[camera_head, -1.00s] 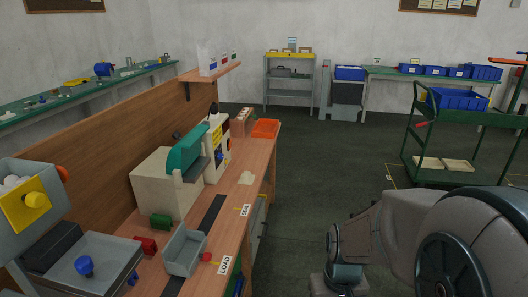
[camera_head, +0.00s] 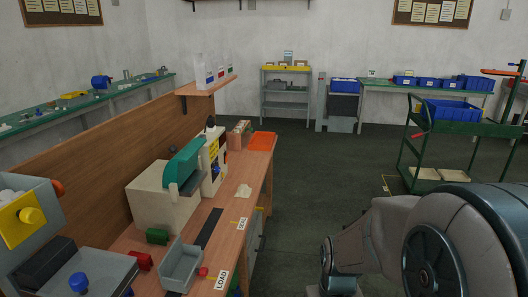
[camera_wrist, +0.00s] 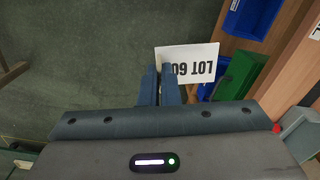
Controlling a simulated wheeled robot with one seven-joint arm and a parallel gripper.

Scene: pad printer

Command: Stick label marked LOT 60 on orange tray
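The label marked LOT 60 (camera_wrist: 190,62) is a white card with black print, upside down in the wrist view. My gripper (camera_wrist: 160,72) has its two blue-grey fingers close together on the label's near edge and holds it above the dark floor. The fingertips partly cover the label's edge. The orange tray (camera_head: 262,141) lies at the far right end of the wooden bench in the head view, well away from my gripper. My gripper is not visible in the head view.
The wooden bench (camera_head: 226,208) carries a teal-and-cream machine (camera_head: 165,190), a grey tray (camera_head: 181,266) and LOAD marking. In the wrist view, a blue bin (camera_wrist: 252,16) and green bin (camera_wrist: 238,76) sit beside the label. A green cart (camera_head: 460,130) stands right; the floor between is clear.

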